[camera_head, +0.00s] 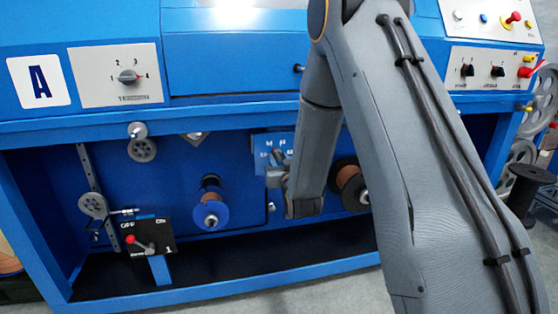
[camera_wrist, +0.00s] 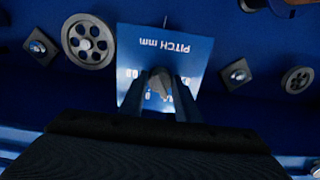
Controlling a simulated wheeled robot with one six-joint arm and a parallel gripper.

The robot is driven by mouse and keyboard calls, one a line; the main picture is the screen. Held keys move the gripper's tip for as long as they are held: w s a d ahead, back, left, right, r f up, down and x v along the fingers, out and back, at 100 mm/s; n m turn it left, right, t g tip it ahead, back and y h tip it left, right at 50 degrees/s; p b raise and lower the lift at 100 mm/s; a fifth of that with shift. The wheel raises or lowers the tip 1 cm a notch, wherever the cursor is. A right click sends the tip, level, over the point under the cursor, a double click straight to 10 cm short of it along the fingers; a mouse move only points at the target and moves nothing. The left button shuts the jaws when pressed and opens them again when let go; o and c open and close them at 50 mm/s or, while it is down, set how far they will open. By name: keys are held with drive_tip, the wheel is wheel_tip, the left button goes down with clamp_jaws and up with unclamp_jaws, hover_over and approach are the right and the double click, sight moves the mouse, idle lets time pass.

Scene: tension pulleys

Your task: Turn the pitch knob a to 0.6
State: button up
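The pitch knob (camera_wrist: 160,80) is a grey pointer knob on a light blue plate (camera_wrist: 190,50) lettered "PITCH mm", upside down in the wrist view. Its scale numbers are partly covered, so the exact setting is unreadable. My gripper (camera_wrist: 160,100) is at the knob, with one finger on each side and the knob between the fingertips. The fingers look apart, with gaps beside the knob. In the head view the plate (camera_head: 261,143) is on the blue machine's recessed panel, and my gripper (camera_head: 277,178) reaches it from the right, partly covering the knob.
A pulley wheel (camera_wrist: 88,41) and a square fitting (camera_wrist: 40,46) are left of the plate, with another fitting (camera_wrist: 237,74) to its right. A blue spool (camera_head: 211,207) and a red-handled switch box (camera_head: 150,237) are left of my arm. A tension knob (camera_head: 129,77) is above.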

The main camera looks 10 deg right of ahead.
drive_tip(key=c, duration=0.3)
drive_tip(key=shift+m, duration=0.3)
drive_tip(key=m+p, duration=0.2)
drive_tip(key=m, duration=0.2)
drive_tip(key=m+p, duration=0.2)
drive_tip(key=m, duration=0.5)
idle(0.4)
drive_tip(key=o, duration=1)
drive_tip(key=shift+o, duration=0.2)
